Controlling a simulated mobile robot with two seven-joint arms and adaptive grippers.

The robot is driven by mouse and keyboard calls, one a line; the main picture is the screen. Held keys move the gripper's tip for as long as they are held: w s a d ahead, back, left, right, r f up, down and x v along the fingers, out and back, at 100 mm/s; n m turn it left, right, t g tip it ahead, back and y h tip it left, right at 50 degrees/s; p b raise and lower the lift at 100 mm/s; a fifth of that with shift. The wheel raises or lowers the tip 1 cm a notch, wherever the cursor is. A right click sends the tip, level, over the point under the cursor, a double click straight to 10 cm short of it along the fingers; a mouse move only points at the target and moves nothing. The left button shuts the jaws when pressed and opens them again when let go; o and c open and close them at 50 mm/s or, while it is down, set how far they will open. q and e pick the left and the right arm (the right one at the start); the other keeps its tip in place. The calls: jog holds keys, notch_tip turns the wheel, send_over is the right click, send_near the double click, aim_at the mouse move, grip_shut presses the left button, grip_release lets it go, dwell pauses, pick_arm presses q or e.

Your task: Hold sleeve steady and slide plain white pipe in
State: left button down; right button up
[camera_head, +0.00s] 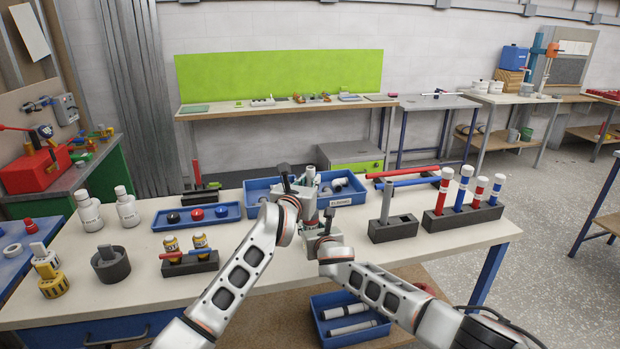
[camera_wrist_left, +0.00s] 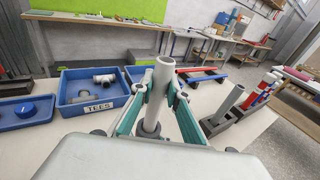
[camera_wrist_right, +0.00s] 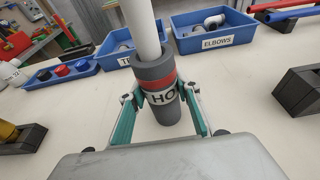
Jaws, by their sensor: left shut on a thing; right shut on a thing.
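A plain white pipe (camera_wrist_left: 160,88) stands near upright between the fingers of my left gripper (camera_wrist_left: 162,88), which is shut on it. In the right wrist view the pipe (camera_wrist_right: 142,28) runs down to the top of a dark grey sleeve (camera_wrist_right: 156,72) with a red band and a white label reading "HO". The pipe's lower end is at or inside the sleeve mouth; how deep is hidden. My right gripper (camera_wrist_right: 165,98) is shut around the sleeve and holds it upright, low over the table. In the head view my left gripper (camera_head: 306,188) is directly above my right gripper (camera_head: 322,238).
Blue bins marked TEES (camera_wrist_left: 66,93) and ELBOWS (camera_head: 330,198) stand just behind. A grey block (camera_head: 392,232) with an upright grey pipe and a rack (camera_head: 463,216) of red and blue capped pipes are to the right. A cap tray (camera_head: 165,222) is to the left.

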pick_arm(q)
jog(key=shift+f, duration=2.55)
jog(key=c, duration=1.9)
grip_release()
jog(key=shift+f, duration=0.15)
jog(key=shift+s, duration=0.15)
jog(key=v, duration=1.1)
jog(key=shift+s+a, duration=0.15)
jog(key=shift+s, duration=0.2)
jog(key=shift+r, duration=0.2)
pick_arm(e)
jog(key=o, duration=1.3)
